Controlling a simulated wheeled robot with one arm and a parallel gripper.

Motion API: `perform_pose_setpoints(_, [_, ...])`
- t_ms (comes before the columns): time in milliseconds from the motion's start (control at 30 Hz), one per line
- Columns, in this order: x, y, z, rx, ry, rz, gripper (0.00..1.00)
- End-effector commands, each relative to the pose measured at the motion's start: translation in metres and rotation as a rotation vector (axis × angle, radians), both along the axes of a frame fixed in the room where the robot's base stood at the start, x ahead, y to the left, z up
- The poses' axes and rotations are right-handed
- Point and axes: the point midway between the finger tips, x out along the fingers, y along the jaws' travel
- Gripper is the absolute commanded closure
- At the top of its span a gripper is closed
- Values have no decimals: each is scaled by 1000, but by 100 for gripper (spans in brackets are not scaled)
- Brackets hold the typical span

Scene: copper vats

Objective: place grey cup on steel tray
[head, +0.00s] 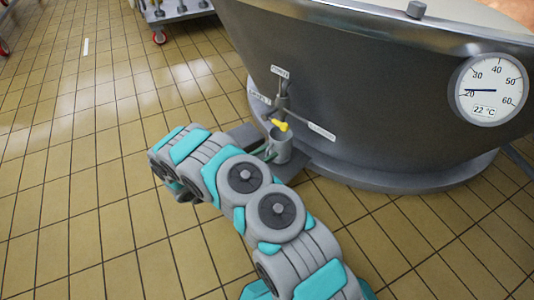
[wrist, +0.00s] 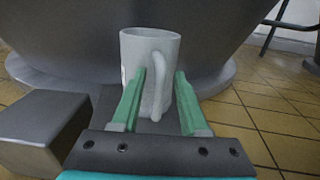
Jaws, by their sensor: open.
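The grey cup (head: 280,147) stands upright on a dark grey ledge (head: 310,172) at the foot of the vat, just below the tap. In the wrist view the grey cup (wrist: 150,60) is straight ahead, with its handle towards me. My gripper (wrist: 160,74) is open, and its green fingers lie on either side of the handle, close to the cup wall. I cannot tell whether they touch it. In the head view only a bit of green finger shows beside the cup; my wrist hides the rest. I cannot make out a steel tray for sure in either view.
A large dark vat (head: 370,100) rises behind the cup. A grey block (wrist: 42,125) is left of my gripper. A wheeled cart (head: 176,12) stands at the back.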

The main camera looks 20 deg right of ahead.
Motion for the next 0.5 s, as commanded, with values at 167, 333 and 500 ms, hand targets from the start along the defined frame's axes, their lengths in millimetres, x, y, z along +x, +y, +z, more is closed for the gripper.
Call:
perform_pose_setpoints(167, [0, 0, 4, 0, 0, 0, 56])
perform_pose_setpoints(333, [-3, 21, 4, 1, 0, 5, 56])
perform_pose_setpoints(500, [-11, 55, 4, 4, -2, 5, 56])
